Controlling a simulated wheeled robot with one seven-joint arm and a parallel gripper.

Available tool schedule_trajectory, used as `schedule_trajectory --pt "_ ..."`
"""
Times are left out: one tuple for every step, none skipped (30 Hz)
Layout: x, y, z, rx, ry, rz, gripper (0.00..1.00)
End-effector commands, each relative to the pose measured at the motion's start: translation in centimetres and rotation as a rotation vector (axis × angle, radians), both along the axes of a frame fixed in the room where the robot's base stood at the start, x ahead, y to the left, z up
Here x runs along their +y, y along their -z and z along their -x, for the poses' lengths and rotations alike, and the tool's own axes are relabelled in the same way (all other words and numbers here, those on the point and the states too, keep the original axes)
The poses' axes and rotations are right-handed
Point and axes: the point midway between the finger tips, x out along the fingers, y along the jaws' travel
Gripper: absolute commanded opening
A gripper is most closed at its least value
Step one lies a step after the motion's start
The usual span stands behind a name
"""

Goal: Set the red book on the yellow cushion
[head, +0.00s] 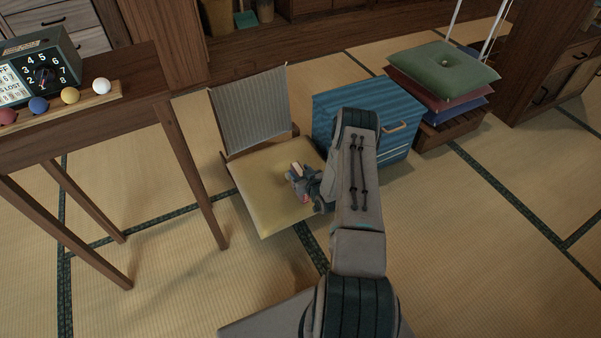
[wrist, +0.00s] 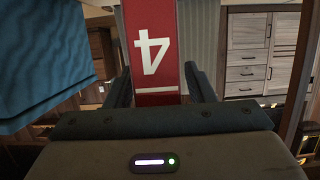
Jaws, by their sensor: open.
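The yellow cushion (head: 268,188) lies on the seat of a low legless chair in the head view. My gripper (head: 300,176) is over the cushion's right part, with my arm reaching in from the lower right. In the wrist view the red book (wrist: 173,62), with a white 4 and a white stripe on it, stands between the fingers of my gripper (wrist: 160,90). The fingers are open on either side of the book. Its lower end is hidden behind the gripper body. The head view hides most of the book, so its contact with the cushion cannot be told.
The low chair's grey striped backrest (head: 250,108) rises behind the cushion. A blue ribbed box (head: 340,98) stands close on the right. Stacked cushions (head: 440,70) are farther right. A wooden table (head: 80,125) with several balls stands at left. Tatami in front is clear.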

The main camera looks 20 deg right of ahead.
Motion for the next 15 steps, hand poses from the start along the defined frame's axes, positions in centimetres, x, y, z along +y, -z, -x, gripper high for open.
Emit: schedule_trajectory --pt "0.0 -0.4 0.0 0.0 0.0 0.0 0.49" --pt "0.0 -0.6 0.0 0.0 0.0 0.0 0.49" --pt "-0.1 -0.6 0.5 0.002 0.001 -0.001 0.49" --pt "-0.1 -0.8 1.0 0.003 0.001 0.0 0.49" --pt "-0.1 -0.9 1.5 0.003 0.001 0.0 0.49" --pt "-0.1 -1.2 2.3 0.003 0.0 0.0 0.49" --pt "-0.1 -1.5 2.9 0.003 0.001 -0.002 0.49" --pt "-0.2 -1.7 3.5 0.003 0.002 -0.002 0.49" --pt "-0.2 -2.0 4.4 0.003 0.002 -0.001 0.49" --pt "-0.3 -2.1 5.1 0.004 0.002 -0.001 0.49" --pt "-0.3 -2.4 5.7 0.003 0.002 0.0 0.49" --pt "-0.3 -2.6 6.6 0.004 0.001 -0.001 0.49" --pt "-0.3 -2.8 7.2 0.002 0.001 -0.001 0.49" --pt "-0.3 -2.9 7.8 0.003 0.002 -0.002 0.49" --pt "-0.4 -3.2 8.5 0.002 0.003 -0.001 0.49"
